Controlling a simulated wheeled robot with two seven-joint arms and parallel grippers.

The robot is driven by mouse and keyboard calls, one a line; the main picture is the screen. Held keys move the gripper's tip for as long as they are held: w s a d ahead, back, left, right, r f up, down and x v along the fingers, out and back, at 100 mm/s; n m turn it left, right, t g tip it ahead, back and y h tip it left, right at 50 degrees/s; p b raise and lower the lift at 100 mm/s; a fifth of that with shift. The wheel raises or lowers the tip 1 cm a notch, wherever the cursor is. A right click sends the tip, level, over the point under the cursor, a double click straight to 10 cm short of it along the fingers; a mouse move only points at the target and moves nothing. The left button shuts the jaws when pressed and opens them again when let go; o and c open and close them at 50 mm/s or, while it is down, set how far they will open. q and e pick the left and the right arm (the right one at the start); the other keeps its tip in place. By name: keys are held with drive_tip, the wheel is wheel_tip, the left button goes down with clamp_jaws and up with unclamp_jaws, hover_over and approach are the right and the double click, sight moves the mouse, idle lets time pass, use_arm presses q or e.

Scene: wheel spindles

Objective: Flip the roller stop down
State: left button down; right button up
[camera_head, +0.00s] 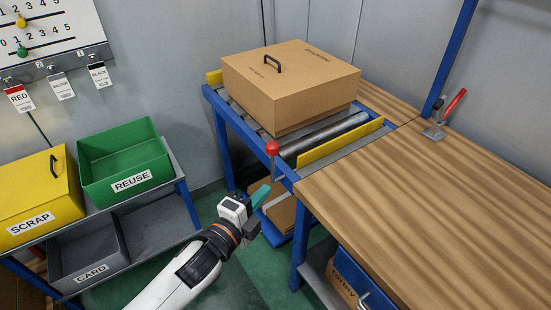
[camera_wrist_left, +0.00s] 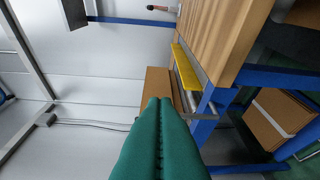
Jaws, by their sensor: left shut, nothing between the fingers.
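A red ball knob (camera_head: 272,148) tops a thin upright stem at the near side of the roller conveyor (camera_head: 285,165); I take this to be the roller stop. A cardboard box (camera_head: 290,85) with a black handle sits on the rollers behind it. My left gripper (camera_head: 262,192), with teal fingers, is shut and empty, below and slightly left of the knob, apart from it. In the left wrist view the closed fingers (camera_wrist_left: 160,105) point towards the box (camera_wrist_left: 153,83); the red knob is not visible there. My right gripper is in neither view.
Yellow guides (camera_head: 340,143) flank the rollers. A wooden bench (camera_head: 430,190) adjoins on the right, with a red-handled clamp (camera_head: 452,108). Yellow (camera_head: 38,200) and green (camera_head: 125,162) bins stand on a rack at left. Blue legs and cartons are under the conveyor.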

use_arm(q)
drive_tip(key=shift+s+d+r+m+h, duration=0.15)
drive_tip(key=shift+r, duration=0.25)
drive_tip(key=shift+s+d+r+m+h, duration=0.1)
drive_tip(key=shift+r+m+h, duration=0.05)
drive_tip(key=shift+r, duration=0.2)
drive_tip(key=w+d+p, duration=0.1)
drive_tip(key=w+d, duration=0.1)
drive_tip(key=w, duration=0.9)
drive_tip(key=shift+w+d+f+p, duration=0.15)
drive_tip(key=shift+w+f+p, duration=0.05)
drive_tip(key=shift+p, duration=0.2)
